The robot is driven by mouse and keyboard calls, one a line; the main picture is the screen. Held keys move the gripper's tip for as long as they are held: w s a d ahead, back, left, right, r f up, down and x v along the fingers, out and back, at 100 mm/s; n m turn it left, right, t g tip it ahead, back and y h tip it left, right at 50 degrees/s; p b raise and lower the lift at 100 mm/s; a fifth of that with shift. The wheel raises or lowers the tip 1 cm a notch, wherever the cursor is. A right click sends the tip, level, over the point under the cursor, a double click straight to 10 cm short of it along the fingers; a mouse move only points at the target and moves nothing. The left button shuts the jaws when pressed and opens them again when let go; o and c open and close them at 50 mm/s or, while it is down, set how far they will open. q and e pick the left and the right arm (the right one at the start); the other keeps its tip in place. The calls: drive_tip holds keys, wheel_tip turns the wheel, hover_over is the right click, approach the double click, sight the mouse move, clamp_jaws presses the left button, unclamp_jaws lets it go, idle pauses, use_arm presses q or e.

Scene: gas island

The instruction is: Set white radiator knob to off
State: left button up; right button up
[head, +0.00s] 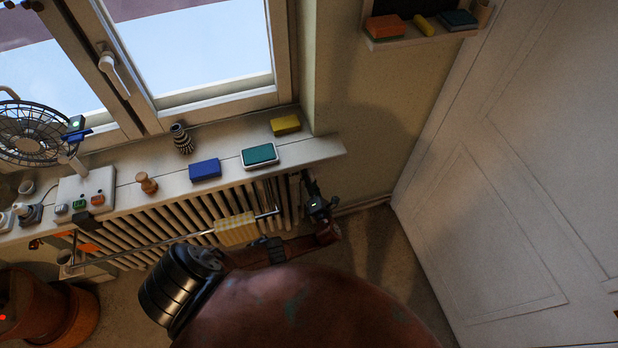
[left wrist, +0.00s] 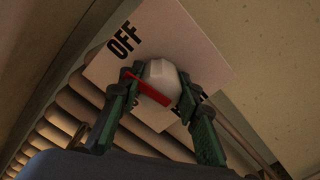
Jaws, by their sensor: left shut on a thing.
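The white radiator knob (left wrist: 162,75) sits in front of a pale plate (left wrist: 204,40) in the left wrist view. A red pointer bar (left wrist: 148,88) crosses it. The bar slants from upper left to lower right, with its upper-left end by one fingertip, below the printed OFF label (left wrist: 122,40). A second label lower on the plate is mostly covered by the fingers. My left gripper (left wrist: 158,86) is shut on the knob, one green finger on each side. In the head view my left gripper (head: 318,207) is at the radiator's right end, where I cannot make out the knob. My right gripper is not in view.
The ribbed radiator (head: 180,222) runs under the windowsill (head: 330,148). A rail with a yellow checked cloth (head: 236,229) crosses its front. A fan (head: 38,135), boxes and a vase stand on the sill. A white door (head: 530,180) is to the right.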

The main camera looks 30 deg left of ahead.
use_arm(q)
drive_tip(key=shift+s+a+f+m, duration=0.1)
drive_tip(key=shift+s+a+m, duration=0.05)
drive_tip(key=shift+m, duration=0.55)
drive_tip(key=o, duration=1.2)
drive_tip(key=shift+c, duration=0.2)
drive_tip(key=v, duration=1.2)
